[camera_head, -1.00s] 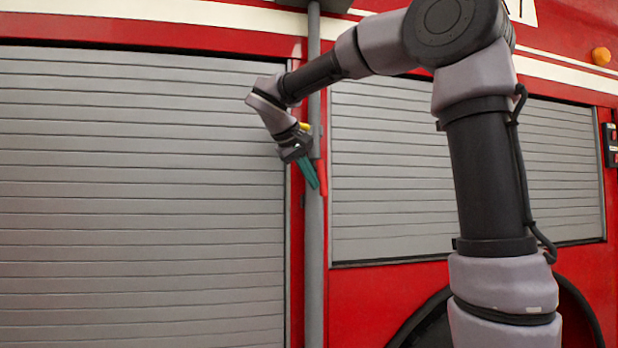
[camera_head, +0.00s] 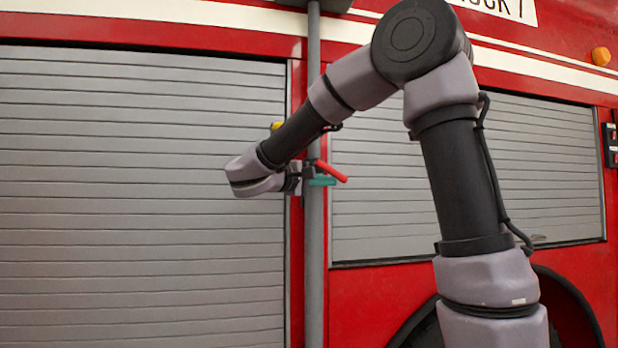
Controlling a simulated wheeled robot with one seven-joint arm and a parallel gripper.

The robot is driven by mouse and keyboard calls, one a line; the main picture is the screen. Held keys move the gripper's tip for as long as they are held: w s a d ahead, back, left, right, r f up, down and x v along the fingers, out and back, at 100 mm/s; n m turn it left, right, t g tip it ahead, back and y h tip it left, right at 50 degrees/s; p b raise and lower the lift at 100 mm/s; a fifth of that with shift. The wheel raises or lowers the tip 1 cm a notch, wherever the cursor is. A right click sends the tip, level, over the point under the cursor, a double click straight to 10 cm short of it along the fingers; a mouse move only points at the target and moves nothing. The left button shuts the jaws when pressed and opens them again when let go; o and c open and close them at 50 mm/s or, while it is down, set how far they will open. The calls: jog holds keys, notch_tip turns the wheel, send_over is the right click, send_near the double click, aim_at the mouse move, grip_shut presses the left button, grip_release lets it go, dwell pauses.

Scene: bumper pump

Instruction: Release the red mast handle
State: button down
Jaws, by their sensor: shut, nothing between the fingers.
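The red mast handle (camera_head: 332,171) sticks out to the right from the grey vertical mast (camera_head: 314,255), sloping slightly down to its right end. My gripper (camera_head: 322,181) is at the mast just below the handle, its teal fingers pointing right. The fingers look shut with nothing between them. They lie close under the handle; whether they touch it or the mast I cannot tell. The clamp at the handle's root is partly hidden by my gripper and wrist.
A large grey roller shutter (camera_head: 130,200) is left of the mast, and a second shutter (camera_head: 390,215) is to its right. Both are set in the red truck body (camera_head: 350,300). A dark wheel arch (camera_head: 570,300) is at the lower right.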

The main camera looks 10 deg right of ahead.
jog(key=shift+d+r, duration=0.6)
jog(key=shift+d, duration=0.35)
jog(key=shift+d+r, duration=0.1)
dwell(1.6)
